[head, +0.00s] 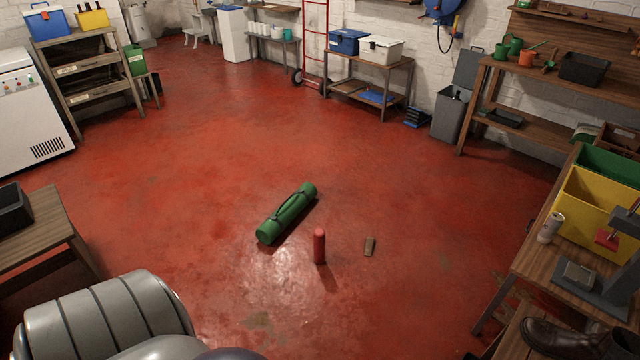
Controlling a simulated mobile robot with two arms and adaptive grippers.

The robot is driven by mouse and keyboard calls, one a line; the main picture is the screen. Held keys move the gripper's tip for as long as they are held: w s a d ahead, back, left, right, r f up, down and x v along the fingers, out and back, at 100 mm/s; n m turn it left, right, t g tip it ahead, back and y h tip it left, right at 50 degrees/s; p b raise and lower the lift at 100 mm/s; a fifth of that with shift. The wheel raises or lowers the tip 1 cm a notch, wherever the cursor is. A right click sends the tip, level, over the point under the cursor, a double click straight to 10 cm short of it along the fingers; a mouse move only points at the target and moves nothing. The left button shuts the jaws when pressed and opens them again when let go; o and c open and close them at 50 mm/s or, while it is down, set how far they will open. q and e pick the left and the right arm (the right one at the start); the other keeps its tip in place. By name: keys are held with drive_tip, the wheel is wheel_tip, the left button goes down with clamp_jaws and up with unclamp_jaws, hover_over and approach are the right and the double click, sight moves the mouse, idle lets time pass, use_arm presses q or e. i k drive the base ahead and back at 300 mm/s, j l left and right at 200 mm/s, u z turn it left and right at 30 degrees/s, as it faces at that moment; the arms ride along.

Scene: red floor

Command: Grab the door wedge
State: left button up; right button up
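A rolled green mat (287,214) with a dark strap lies further left and back. Neither of my grippers shows in the head view. A grey rounded part of my own body fills the bottom left corner.
The red floor (220,130) is clear around and behind these things. A wooden table (45,232) stands at the left. Shelves and benches line the back wall.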

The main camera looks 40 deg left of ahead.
sight(369, 240)
drive_tip(key=j+u, duration=0.2)
drive_tip(key=u, duration=0.75)
drive_tip(key=i+j, duration=0.15)
drive_tip(key=i+j+u, duration=0.15)
drive_tip(key=i+j, duration=0.3)
drive_tip(key=i+j+u, duration=0.2)
drive_tip(key=i+j, duration=0.2)
drive_tip(key=i, duration=0.3)
